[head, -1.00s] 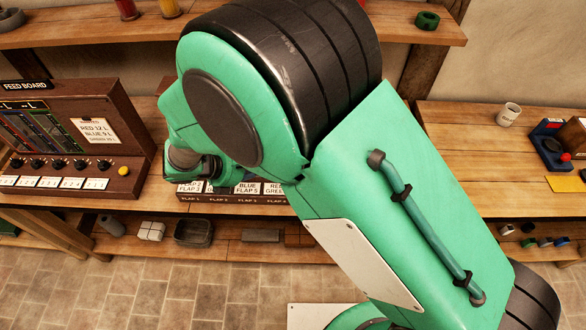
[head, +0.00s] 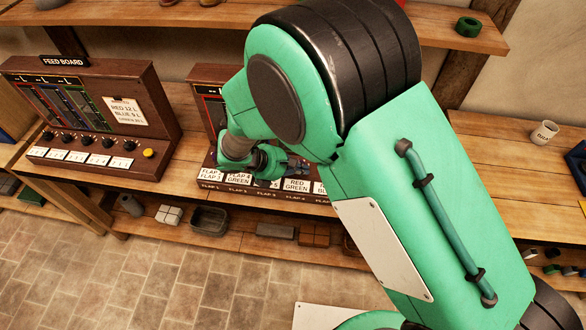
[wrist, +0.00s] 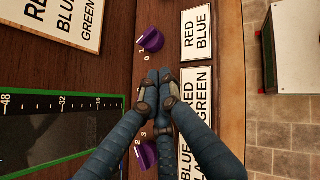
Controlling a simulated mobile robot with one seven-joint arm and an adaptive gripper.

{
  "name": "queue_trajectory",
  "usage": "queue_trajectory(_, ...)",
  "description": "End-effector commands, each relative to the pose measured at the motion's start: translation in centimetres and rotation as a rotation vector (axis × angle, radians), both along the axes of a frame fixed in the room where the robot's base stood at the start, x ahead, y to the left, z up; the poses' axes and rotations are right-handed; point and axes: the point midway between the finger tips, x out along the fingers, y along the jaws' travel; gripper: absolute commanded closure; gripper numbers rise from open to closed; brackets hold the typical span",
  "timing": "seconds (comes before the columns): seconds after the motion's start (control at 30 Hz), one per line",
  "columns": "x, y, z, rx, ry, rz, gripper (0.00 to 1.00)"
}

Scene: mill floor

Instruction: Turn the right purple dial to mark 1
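In the wrist view a purple dial (wrist: 150,40) sits on the brown panel near the top, with marks 0 and 1 beside it. Another purple dial (wrist: 147,153) shows lower down, with marks 2 and 3, partly behind a finger. The picture is turned sideways, so the upper dial is further right on the board. My gripper (wrist: 161,77) has its fingertips together over the panel, between these two dials and just below the upper one. I see nothing between the tips; what lies under them is hidden. In the head view my gripper (head: 290,166) is at the board.
White cards, one a red-blue card (wrist: 196,35), line the panel beside the dials. A dark scale display (wrist: 60,120) lies left. In the head view the feed board (head: 90,110), with black knobs and a yellow button, stands left.

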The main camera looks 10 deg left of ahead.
Motion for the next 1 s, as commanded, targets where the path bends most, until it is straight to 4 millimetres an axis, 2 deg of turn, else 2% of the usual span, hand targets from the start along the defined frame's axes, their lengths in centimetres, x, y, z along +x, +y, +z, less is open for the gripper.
queue_trajectory(0.17, 1.2, -1.9, -2.1, -0.001, 0.001, -0.001, 1.00)
queue_trajectory(0.43, 2.8, -4.2, -1.8, 0.000, 0.001, -0.001, 1.00)
queue_trajectory(1.0, 3.2, -4.8, -1.7, 0.000, 0.002, -0.001, 1.00)
